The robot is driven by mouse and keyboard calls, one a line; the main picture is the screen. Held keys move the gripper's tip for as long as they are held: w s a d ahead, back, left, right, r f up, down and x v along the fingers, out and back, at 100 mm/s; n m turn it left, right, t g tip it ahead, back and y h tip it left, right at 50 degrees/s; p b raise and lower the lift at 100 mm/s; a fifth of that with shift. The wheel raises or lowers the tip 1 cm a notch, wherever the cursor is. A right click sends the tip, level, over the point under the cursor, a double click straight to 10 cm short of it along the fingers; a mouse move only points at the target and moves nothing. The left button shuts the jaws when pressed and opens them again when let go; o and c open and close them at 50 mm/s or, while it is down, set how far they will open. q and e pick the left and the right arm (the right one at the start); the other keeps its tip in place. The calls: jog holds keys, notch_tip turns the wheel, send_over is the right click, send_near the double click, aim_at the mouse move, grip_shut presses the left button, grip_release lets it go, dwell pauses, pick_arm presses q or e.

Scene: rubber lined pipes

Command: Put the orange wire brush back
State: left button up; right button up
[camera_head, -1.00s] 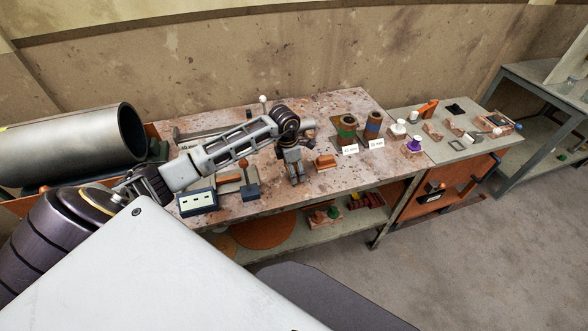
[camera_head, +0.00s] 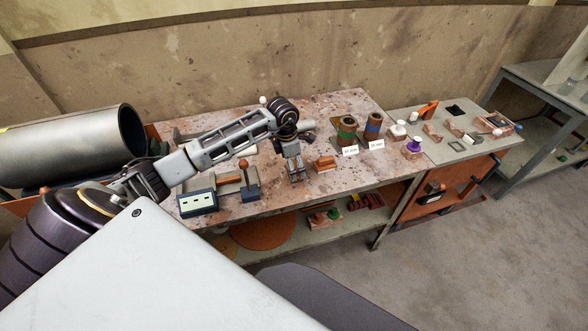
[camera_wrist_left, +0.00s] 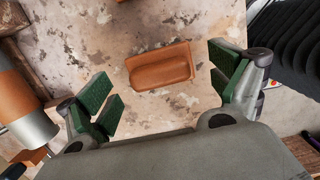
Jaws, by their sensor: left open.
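The orange wire brush (camera_head: 325,164), a small orange block, lies on the stained bench top just right of my left gripper. In the left wrist view the brush (camera_wrist_left: 160,66) lies flat, ahead of the fingers and roughly between them, with bare bench around it. Its bristles are not visible. My left gripper (camera_head: 297,178) points down over the bench near its front edge. In the wrist view its green-padded fingers (camera_wrist_left: 164,88) are spread wide with nothing between the pads. My right gripper is out of view.
Two labelled pipe pieces (camera_head: 347,129) stand behind the brush. A grey panel (camera_head: 467,151) with several small blocks lies to the right. A blue box (camera_head: 198,202) and a tool with an upright handle (camera_head: 249,190) stand left of the gripper. A large grey pipe (camera_head: 75,145) lies far left.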

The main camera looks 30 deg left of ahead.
pick_arm(q)
notch_tip(320, 180, up, 9)
jog(key=shift+s+a, duration=0.4)
jog(key=shift+s, duration=0.05)
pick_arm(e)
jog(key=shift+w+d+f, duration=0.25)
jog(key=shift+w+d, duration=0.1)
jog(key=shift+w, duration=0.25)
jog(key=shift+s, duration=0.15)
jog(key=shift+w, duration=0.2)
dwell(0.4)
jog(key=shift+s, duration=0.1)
